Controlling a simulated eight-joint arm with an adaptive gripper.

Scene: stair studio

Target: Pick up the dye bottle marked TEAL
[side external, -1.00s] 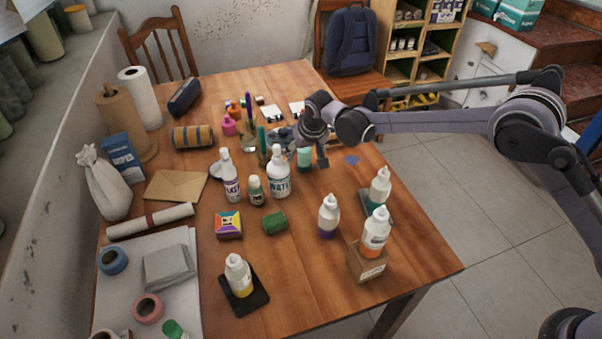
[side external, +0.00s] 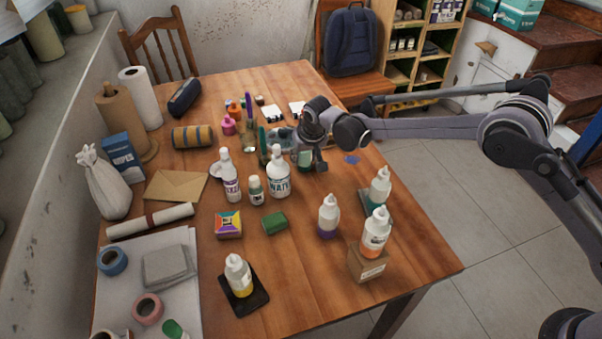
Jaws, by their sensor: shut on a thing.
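My gripper (side external: 309,164) is at the table's middle right, behind the white WATER bottle (side external: 279,174). It is shut on a pale teal container (side external: 304,160), mostly hidden by the fingers. I cannot see a label on it. A white dye bottle with a teal lower part (side external: 380,186) stands nearer the right edge, apart from my gripper. Other dye bottles are a purple one (side external: 328,217), an orange one (side external: 375,234) on a small cardboard box (side external: 367,265), and a yellow one (side external: 238,273) on a dark pad (side external: 259,298). Their labels are too small to read.
A second white bottle (side external: 230,177) and a small green bottle (side external: 256,191) stand left of the WATER bottle. A green block (side external: 274,222) and a colourful box (side external: 228,224) lie in front. The table's front middle is fairly clear.

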